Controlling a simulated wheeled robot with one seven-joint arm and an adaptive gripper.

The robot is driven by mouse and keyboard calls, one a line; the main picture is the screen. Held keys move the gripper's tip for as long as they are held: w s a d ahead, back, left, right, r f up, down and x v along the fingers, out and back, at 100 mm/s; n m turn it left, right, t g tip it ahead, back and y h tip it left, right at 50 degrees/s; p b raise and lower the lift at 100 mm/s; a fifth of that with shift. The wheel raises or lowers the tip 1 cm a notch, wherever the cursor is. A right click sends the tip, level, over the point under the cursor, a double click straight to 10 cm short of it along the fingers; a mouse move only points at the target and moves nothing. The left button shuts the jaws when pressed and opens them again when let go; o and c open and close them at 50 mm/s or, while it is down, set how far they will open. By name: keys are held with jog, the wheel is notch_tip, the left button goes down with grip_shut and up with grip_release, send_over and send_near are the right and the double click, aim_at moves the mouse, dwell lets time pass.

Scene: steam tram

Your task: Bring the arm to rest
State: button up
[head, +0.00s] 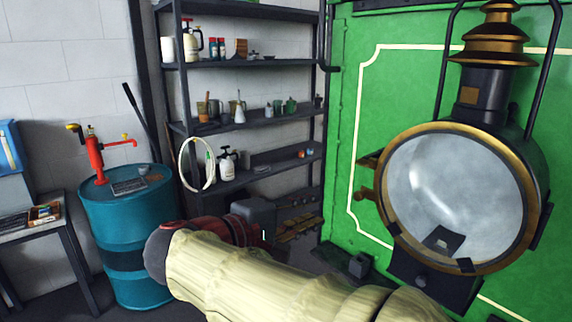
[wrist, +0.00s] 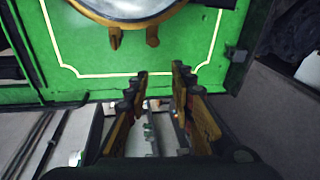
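My gripper (wrist: 158,85) shows in the wrist view with its two fingers apart and nothing between them. It points toward the lower part of the green tram panel (wrist: 75,30), below the round lamp. In the head view my arm reaches across the bottom in a pale sleeve, and the fingers are hidden there. The large brass-rimmed lamp (head: 455,195) is mounted on the green tram front (head: 345,110) at the right. Its rim and two brass knobs show at the top of the wrist view, apart from my fingers.
A teal drum (head: 130,235) with a red hand pump (head: 96,160) stands at the left. Dark shelves (head: 240,63) with cans and bottles stand behind my arm. A small table (head: 40,222) is at the far left. Some floor shows between drum and table.

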jog(key=s+d+f+g+y, duration=0.1)
jog(key=s+f+g+y, duration=0.2)
jog(key=f, duration=0.4)
jog(key=s+d+f+m+g+y, duration=0.1)
jog(key=s+f+y, duration=0.2)
jog(key=s+f, duration=0.4)
jog(key=s+d+f+g+y, duration=0.1)
jog(key=s+f+g+y, duration=0.15)
jog(key=f, duration=0.55)
jog(key=s+d+m+t+y, duration=0.1)
jog(key=s+d+m+y, duration=0.2)
jog(key=s+d+m, duration=0.5)
jog(key=shift+s+f, duration=0.35)
jog(key=shift+s, duration=0.65)
jog(key=shift+d+t, duration=0.1)
jog(key=shift+t, duration=0.15)
